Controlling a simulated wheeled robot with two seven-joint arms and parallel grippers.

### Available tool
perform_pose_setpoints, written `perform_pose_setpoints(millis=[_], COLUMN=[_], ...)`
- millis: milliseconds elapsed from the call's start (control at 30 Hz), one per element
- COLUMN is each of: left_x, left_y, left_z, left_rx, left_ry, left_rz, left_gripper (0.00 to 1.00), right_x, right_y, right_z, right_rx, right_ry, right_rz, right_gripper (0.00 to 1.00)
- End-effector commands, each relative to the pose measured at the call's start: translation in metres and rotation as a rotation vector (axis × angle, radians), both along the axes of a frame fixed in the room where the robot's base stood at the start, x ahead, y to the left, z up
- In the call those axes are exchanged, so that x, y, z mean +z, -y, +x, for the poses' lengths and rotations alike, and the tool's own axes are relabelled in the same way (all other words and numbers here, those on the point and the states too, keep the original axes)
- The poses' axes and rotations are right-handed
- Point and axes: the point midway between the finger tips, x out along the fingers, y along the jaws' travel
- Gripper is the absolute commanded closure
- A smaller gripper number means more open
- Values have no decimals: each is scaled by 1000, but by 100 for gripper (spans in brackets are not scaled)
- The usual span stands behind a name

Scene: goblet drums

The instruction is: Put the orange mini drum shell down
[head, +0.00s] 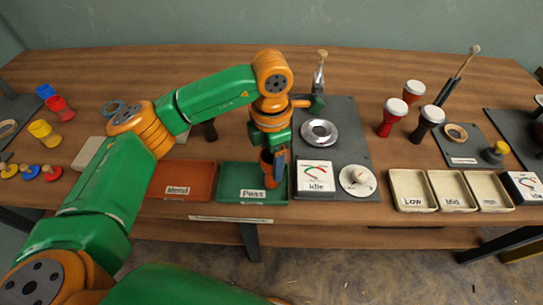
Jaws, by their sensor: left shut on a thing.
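My left gripper (275,163) points down over the right part of the green tray labelled "Pass" (228,172). It is shut on the orange mini drum shell (266,168), which is partly hidden by the dark fingers. The shell is roughly upright, with its lower end at the tray; I cannot tell whether it touches the tray floor. My right gripper is not in view.
A red-brown "Mend" tray (184,176) lies to the left. A dial box reading "Idle" (314,177) stands close to the right, on a grey mat with a metal ring (319,132). Goblet drums (392,114) and cream trays (411,190) are farther right.

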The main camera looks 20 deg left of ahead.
Motion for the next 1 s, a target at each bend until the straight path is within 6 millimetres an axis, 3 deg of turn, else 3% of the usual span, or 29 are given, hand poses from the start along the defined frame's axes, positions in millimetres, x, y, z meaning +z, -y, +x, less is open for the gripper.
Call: perform_pose_setpoints(millis=[400, 433, 500, 800, 867, 1000], left_x=[-11, -9, -9, -7, -1, 20], left_y=[1, 0, 1, 1, 1, 1], left_z=[0, 0, 0, 0, 0, 1], left_rx=[0, 0, 0, 1, 1, 0], left_ry=[1, 1, 1, 1, 1, 7], left_rz=[-1, -1, -1, -1, -1, -2], left_gripper=[99, 26, 7, 4, 4, 4], right_x=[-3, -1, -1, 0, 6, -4], right_y=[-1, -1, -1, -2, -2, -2], right_z=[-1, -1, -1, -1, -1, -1], right_rx=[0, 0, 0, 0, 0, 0], right_ry=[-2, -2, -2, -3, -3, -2], right_rz=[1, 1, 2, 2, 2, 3], right_gripper=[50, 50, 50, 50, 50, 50])
